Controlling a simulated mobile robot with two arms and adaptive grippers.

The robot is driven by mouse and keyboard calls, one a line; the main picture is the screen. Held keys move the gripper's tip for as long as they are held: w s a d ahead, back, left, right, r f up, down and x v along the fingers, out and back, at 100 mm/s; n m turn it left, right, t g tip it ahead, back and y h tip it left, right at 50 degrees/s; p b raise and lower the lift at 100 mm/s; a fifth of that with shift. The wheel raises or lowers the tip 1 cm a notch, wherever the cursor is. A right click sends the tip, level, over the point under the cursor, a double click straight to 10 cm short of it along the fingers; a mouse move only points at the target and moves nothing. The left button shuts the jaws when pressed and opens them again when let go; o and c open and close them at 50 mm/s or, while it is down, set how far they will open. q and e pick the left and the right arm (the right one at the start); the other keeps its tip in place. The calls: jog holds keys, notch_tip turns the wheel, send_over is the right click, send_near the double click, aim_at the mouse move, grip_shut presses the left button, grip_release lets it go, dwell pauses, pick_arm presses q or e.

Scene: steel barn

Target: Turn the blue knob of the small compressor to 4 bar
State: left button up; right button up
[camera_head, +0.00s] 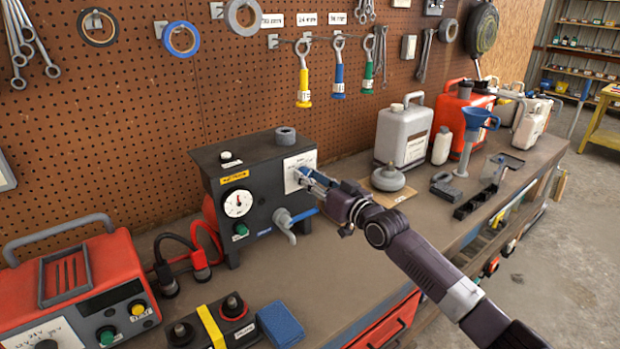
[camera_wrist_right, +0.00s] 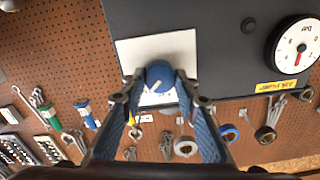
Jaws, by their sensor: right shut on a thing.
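The small compressor (camera_head: 258,190) is a dark box on the bench against the pegboard. Its blue knob (camera_wrist_right: 159,75) sits on a white label plate (camera_wrist_right: 184,48) and carries a pale pointer line. The plate also shows in the head view (camera_head: 299,163). A round white gauge (camera_head: 237,203) is on the compressor's front; it also shows in the wrist view (camera_wrist_right: 297,46), its reading too small to tell. My right gripper (camera_wrist_right: 158,88) is shut on the knob, a fingertip on each side. In the head view my right gripper (camera_head: 313,181) hides most of the knob. My left gripper is not in view.
A grey tap (camera_head: 287,222) sticks out below the plate. Grey (camera_head: 403,135) and red (camera_head: 462,118) canisters stand to the right. Bench space before the compressor is partly clear.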

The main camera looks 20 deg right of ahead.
jog(key=shift+n, duration=0.3)
jog(key=n+b, duration=0.1)
jog(key=n, duration=0.7)
jog(key=shift+f, duration=0.1)
dwell(0.5)
jog(key=o, duration=1.1)
jog(key=shift+o, duration=0.2)
jog(key=v, duration=1.2)
